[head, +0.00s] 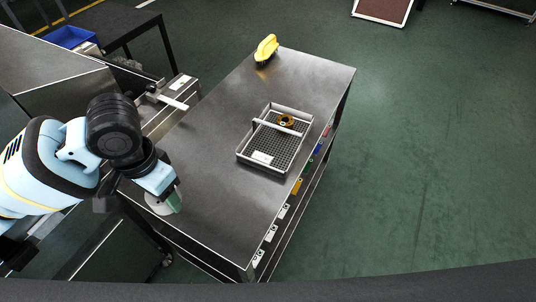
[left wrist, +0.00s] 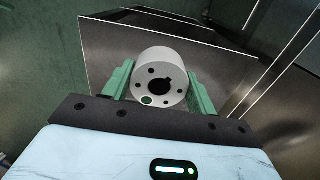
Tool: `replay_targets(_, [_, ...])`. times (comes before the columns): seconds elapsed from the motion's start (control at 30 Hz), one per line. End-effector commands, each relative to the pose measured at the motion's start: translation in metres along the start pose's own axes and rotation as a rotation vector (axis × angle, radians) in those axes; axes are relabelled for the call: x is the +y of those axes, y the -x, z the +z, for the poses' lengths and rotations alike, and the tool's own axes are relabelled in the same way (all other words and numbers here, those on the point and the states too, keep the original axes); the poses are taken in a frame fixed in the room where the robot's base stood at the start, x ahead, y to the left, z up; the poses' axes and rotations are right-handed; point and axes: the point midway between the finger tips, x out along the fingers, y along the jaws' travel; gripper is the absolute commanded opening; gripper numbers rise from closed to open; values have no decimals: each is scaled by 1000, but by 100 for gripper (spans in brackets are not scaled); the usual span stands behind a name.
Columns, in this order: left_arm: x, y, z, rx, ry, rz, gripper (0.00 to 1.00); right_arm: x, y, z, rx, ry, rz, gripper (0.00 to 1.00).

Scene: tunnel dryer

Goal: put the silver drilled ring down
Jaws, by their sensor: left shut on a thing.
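The silver drilled ring (left wrist: 150,66) is a thick pale grey disc with a keyed centre bore and several small holes in its face. My left gripper (left wrist: 160,88) is shut on it, with one green finger on each side. In the head view the ring (head: 157,207) shows partly behind a green finger of my left gripper (head: 165,201). It is over the near left part of the steel table (head: 205,165). I cannot tell whether it touches the tabletop. My right gripper is in neither view.
A grey mesh tray (head: 240,153) with a crossbar stands at the table's middle right and holds a yellow-and-dark ring (head: 286,121). A yellow object (head: 266,48) stands at the far edge. The tabletop between my gripper and the tray is clear. A conveyor-like machine (head: 165,118) adjoins at the left.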

Motion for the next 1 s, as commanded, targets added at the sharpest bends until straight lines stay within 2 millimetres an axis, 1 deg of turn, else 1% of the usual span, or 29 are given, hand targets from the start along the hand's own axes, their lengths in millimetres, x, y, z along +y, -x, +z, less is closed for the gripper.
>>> replay_targets(0.03, [-2, 4, 2, 3, 74, -3, 25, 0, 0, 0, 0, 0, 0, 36])
replay_targets(0.2, [-4, 11, 10, 1, 312, -7, 25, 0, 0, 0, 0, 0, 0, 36])
replay_targets(0.4, [-6, 16, 16, 2, 492, -10, 25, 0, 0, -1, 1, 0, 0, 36])
replay_targets(0.6, [-6, 18, 18, 2, 551, -11, 25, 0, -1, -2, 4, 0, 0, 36])
replay_targets(1.0, [-6, 18, 17, 2, 550, -11, 25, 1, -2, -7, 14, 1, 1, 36])
